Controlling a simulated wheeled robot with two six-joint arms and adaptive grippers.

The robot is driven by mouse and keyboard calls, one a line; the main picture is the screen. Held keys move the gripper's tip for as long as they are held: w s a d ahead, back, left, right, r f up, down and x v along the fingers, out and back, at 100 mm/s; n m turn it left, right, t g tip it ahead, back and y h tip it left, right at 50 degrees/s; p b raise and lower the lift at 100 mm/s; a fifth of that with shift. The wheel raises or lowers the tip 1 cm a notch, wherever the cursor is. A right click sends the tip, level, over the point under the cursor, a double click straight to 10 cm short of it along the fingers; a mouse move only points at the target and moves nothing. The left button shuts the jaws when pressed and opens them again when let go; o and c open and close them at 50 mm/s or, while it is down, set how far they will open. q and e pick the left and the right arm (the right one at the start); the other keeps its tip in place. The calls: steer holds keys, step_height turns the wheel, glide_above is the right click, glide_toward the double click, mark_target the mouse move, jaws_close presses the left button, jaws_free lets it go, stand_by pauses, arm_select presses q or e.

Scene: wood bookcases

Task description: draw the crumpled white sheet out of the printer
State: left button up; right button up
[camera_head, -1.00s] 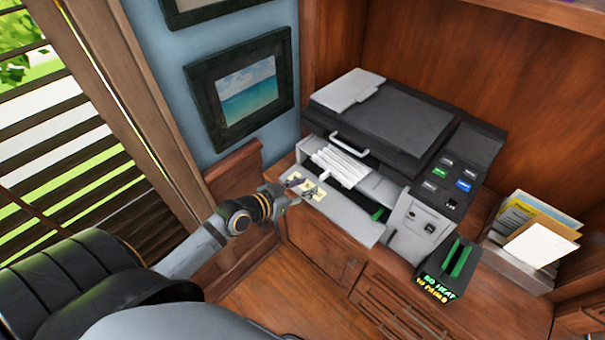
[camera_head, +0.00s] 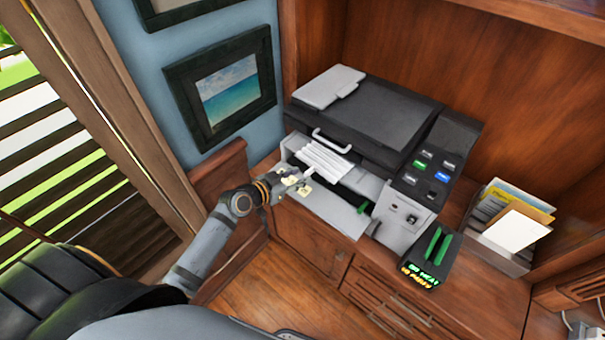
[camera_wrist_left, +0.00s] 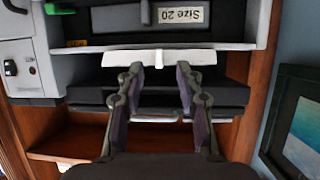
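The crumpled white sheet (camera_head: 325,160) lies pleated in the front opening of the grey and black printer (camera_head: 380,125), above its lowered front flap (camera_head: 325,208). My left gripper (camera_head: 297,187) is in front of the opening, over the left part of the flap. In the left wrist view, the fingers (camera_wrist_left: 160,70) are open with a clear gap. A white strip (camera_wrist_left: 160,57), which looks like the sheet's edge, shows just beyond the fingertips and spans the gap. I cannot tell whether they touch it. My right gripper is not in view.
A green latch (camera_head: 364,207) is at the flap's right side. A black box with green bars (camera_head: 433,252) stands at the printer's front right. A paper holder (camera_head: 500,250) is further right. A framed picture (camera_head: 222,85) hangs on the left wall.

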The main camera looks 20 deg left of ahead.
mark_target(305, 174)
arm_select(q)
steer(key=shift+x, duration=1.7)
jaws_close()
